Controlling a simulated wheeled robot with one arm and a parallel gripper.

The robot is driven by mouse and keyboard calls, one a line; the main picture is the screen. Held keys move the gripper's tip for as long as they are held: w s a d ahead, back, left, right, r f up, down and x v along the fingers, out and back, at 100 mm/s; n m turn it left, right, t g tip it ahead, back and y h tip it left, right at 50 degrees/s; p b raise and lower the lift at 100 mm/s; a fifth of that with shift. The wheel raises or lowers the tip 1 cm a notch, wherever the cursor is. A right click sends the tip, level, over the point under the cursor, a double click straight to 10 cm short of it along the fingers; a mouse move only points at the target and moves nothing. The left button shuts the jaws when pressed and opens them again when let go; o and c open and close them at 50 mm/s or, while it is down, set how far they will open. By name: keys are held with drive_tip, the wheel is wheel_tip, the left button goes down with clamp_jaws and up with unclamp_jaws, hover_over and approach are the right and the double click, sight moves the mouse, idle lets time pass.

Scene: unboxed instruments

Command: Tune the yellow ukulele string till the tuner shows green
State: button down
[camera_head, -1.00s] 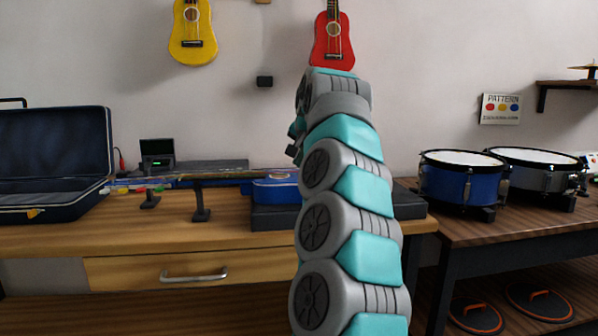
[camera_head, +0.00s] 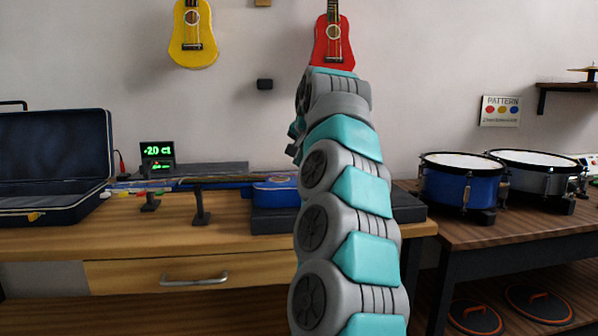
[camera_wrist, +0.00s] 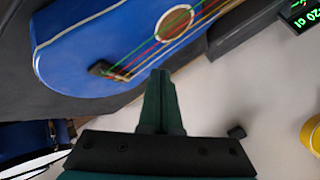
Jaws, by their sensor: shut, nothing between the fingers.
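The blue ukulele lies on the bench, its body (camera_head: 277,185) partly behind my arm in the head view. Its neck points left over a black stand (camera_head: 201,205). In the wrist view its body (camera_wrist: 85,45) shows a bridge, a sound hole and coloured strings, the yellow string (camera_wrist: 208,17) among them. Green, red and yellow pegs (camera_head: 140,191) show near the neck's end. The tuner (camera_head: 157,152) behind the neck shows green characters like "-20 ct"; it is also in the wrist view (camera_wrist: 302,14). My gripper (camera_wrist: 160,73) is shut and empty, near the ukulele body's edge.
An open dark case (camera_head: 55,145) stands at the left of the bench. A yellow ukulele (camera_head: 193,40) and a red ukulele (camera_head: 332,45) hang on the wall. Drums (camera_head: 462,185) stand on the right table. The bench front is clear.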

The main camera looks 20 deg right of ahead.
drive_tip(key=shift+r, duration=0.1)
wheel_tip(320, 180, up, 5)
drive_tip(key=p, duration=0.4)
idle(0.3)
idle(1.8)
